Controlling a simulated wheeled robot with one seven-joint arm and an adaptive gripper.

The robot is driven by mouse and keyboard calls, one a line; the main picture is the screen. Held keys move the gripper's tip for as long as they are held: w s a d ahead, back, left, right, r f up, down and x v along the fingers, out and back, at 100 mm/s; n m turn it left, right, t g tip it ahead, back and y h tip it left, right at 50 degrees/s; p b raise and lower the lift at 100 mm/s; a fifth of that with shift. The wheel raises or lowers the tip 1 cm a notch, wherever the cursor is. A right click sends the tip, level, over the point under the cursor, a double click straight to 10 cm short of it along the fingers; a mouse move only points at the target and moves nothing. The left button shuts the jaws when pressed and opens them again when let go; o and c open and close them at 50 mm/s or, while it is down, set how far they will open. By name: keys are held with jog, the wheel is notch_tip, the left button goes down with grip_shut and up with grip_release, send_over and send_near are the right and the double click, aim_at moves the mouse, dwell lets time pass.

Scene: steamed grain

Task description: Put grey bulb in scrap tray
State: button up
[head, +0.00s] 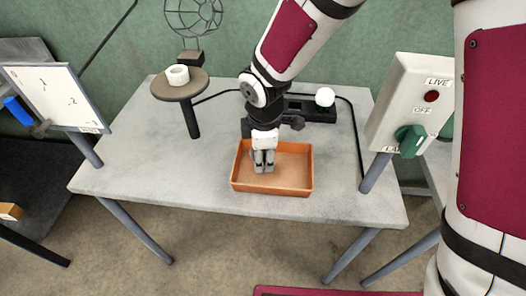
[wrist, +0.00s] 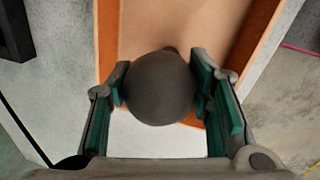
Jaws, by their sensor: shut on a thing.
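The grey bulb (wrist: 158,88) is between the green-padded fingers of my gripper (wrist: 162,92) in the wrist view, both pads against its sides. The orange scrap tray (head: 240,184) stands on the grey table, and its wall also shows in the wrist view (wrist: 256,38). In the head view my gripper (head: 263,167) points down over the left half of the tray, within its rim outline. The bulb is hidden behind the fingers there. I cannot tell whether the bulb touches the tray floor.
A white bulb (head: 325,97) sits on a black base (head: 310,110) behind the tray. A round stand (head: 180,88) with a white roll (head: 177,74) is at the back left. A switch box (head: 408,105) stands at the right. The table's left front (head: 150,182) is clear.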

jog(key=o, duration=1.1)
jog(key=shift+o, duration=0.2)
jog(key=r, duration=0.4)
jog(key=s+r+p, duration=0.1)
jog(key=r, duration=0.3)
jog(key=s+r+p, duration=0.1)
jog(key=r, duration=0.3)
jog(key=shift+d, duration=0.15)
